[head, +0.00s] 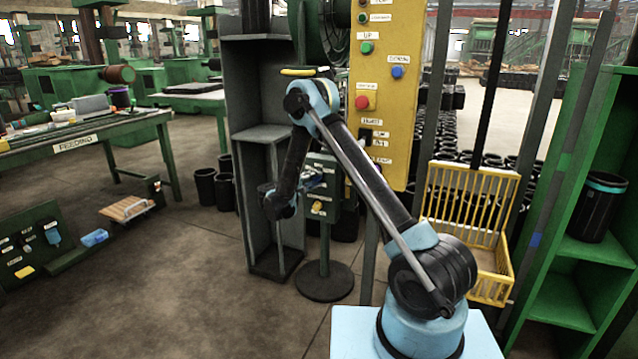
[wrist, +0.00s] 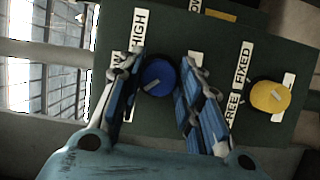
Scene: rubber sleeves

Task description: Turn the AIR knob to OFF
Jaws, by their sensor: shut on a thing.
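A dark green control box (head: 325,172) stands on a post in the head view. In the wrist view its panel (wrist: 200,100) carries a blue knob (wrist: 156,77) at the middle and a yellow knob (wrist: 270,97) at the right. A label partly reading HIGH is by the blue knob, and FREE and FIXED are by the yellow one. I cannot read AIR or OFF on any label. My gripper (wrist: 164,64) has its fingers on either side of the blue knob, shut on it. In the head view my gripper (head: 308,182) is small at the box, and the yellow knob (head: 318,208) shows below it.
A tall grey shelf (head: 262,135) stands just left of the box. A green rack (head: 565,250) stands at the far right.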

